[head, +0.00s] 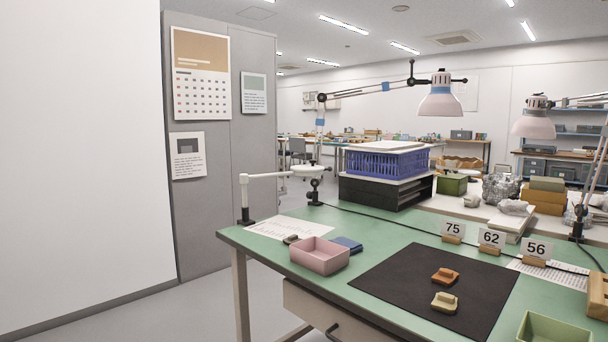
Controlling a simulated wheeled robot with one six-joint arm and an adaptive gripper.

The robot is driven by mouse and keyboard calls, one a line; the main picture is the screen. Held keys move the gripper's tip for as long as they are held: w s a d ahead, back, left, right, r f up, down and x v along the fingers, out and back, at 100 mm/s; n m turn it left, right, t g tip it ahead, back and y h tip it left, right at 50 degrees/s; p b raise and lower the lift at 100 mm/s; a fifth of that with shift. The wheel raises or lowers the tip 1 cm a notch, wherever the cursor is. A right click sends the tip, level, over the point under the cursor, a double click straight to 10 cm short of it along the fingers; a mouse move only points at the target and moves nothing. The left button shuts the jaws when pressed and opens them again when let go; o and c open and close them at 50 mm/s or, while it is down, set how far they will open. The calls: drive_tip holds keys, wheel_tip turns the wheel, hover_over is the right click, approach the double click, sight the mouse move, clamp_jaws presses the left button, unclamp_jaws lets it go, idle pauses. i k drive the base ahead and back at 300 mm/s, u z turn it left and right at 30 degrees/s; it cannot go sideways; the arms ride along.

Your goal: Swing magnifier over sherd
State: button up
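The magnifier (309,170) shows in the head view at the table's back left corner. It looks like a white, flat, round head on a white horizontal arm, carried by a post clamped at the table's left edge. Its head lies away from the black mat (395,275). An orange-brown sherd (445,276) lies on the mat, and a cream sherd (444,302) lies in front of it. The two sherds are apart. My gripper is not in view.
A pink tray (319,256) and a dark blue object (347,245) stand left of the mat. Number cards 75 (453,229), 62 (491,238) and 56 (536,248) stand behind it. A desk lamp (440,97) hangs above. A green tray (553,330) is at front right.

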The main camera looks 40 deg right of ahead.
sight(244, 177)
drive_tip(key=u, duration=0.45)
drive_tip(key=i, duration=2.1)
drive_tip(key=z, duration=3.2)
